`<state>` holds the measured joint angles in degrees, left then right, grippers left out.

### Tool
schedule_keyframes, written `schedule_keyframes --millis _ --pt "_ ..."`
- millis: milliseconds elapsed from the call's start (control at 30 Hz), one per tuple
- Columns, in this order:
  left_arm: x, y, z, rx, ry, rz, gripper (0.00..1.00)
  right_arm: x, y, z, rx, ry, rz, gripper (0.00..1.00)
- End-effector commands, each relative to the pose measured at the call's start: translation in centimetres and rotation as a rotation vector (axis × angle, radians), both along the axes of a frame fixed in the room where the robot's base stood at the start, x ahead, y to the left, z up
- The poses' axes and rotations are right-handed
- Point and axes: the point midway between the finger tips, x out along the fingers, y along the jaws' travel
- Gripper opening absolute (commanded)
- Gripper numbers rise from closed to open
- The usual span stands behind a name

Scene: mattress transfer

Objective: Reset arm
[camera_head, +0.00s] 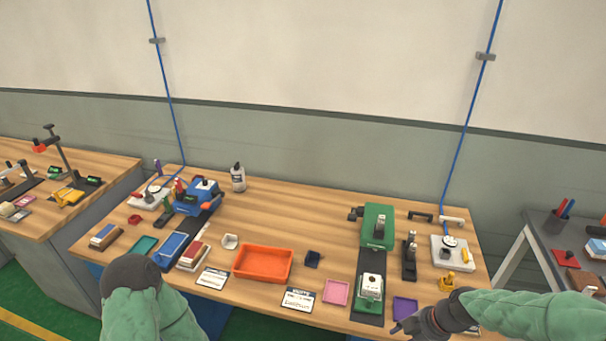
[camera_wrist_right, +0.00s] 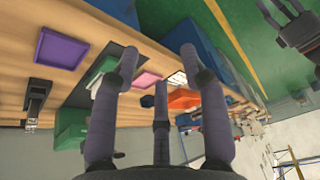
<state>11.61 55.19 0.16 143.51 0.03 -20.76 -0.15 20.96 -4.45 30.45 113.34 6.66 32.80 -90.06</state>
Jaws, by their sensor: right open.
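My right gripper (camera_head: 405,326) hangs over the front right edge of the workbench in the head view, by the purple tray (camera_head: 405,307). In the right wrist view its fingers (camera_wrist_right: 150,75) are spread with nothing between them. The purple tray also shows in the wrist view (camera_wrist_right: 62,48), apart from the fingers. My left arm comes in at the lower left of the head view, ending in a dark rounded part (camera_head: 130,272) at the bench's front edge. Its fingers are hidden there. A dark fingered shape, likely my left gripper (camera_wrist_right: 285,15), is cut off at the wrist view's top right.
The wooden workbench (camera_head: 310,210) holds an orange tray (camera_head: 263,263), a pink tray (camera_head: 336,291), a green machine (camera_head: 376,228) and a blue machine (camera_head: 198,199). A yellow item (camera_head: 447,281) is close beside my right wrist. The bench's back middle is mostly clear.

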Motion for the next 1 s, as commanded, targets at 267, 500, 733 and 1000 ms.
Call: schedule_keyframes --millis 267,500,733,1000 --pt "0.1 0.0 -0.2 0.0 -0.002 0.001 0.4 0.0 1.2 -2.7 0.012 0.055 -0.102 0.45" --pt "0.1 0.0 -0.4 0.0 -0.002 0.001 0.4 -0.4 3.1 -6.2 0.026 0.128 -0.242 0.45" --pt "0.1 0.0 -0.7 0.0 -0.002 0.001 0.4 -1.9 6.4 -11.7 0.047 0.243 -0.477 0.45" --pt "0.1 0.0 -1.1 0.0 -0.002 0.001 0.4 -5.3 10.8 -18.0 0.074 0.386 -0.797 0.45"
